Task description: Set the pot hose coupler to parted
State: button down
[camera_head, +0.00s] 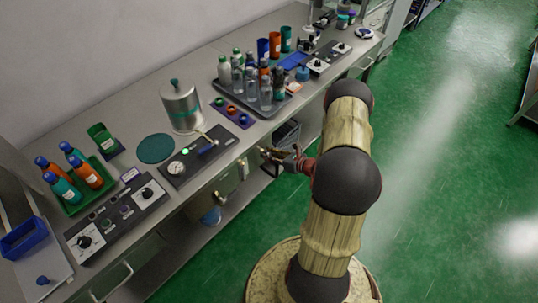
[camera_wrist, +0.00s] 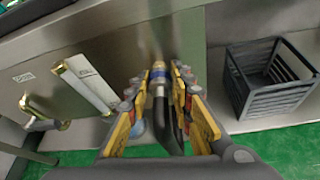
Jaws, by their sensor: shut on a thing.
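In the wrist view a coupler (camera_wrist: 158,73) with brass and blue bands sits between the fingers of my gripper (camera_wrist: 158,88). A dark bent hose (camera_wrist: 166,125) runs from the coupler toward the camera. My gripper is shut on the coupler. I cannot tell from this view whether its two halves are joined or apart. In the head view my gripper (camera_head: 284,157) is at the front of the bench, below the worktop edge; the coupler is too small there to make out clearly. A metal pot (camera_head: 181,108) with a lid stands on the bench.
A dark crate (camera_wrist: 270,80) stands close on the right in the wrist view. A pale handle with brass ends (camera_wrist: 88,82) and another fitting (camera_wrist: 42,115) are on the left. A control panel (camera_head: 200,158) and a bottle tray (camera_head: 262,112) are on the worktop. The green floor is clear.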

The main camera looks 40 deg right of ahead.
jog(key=shift+s, duration=0.15)
jog(key=s, duration=0.3)
jog(key=shift+s+d+p, duration=0.15)
jog(key=shift+s+p, duration=0.15)
jog(key=c, duration=1.6)
grip_release()
jog(key=shift+o, duration=0.2)
jog(key=shift+s, duration=0.15)
jog(key=v, duration=1.2)
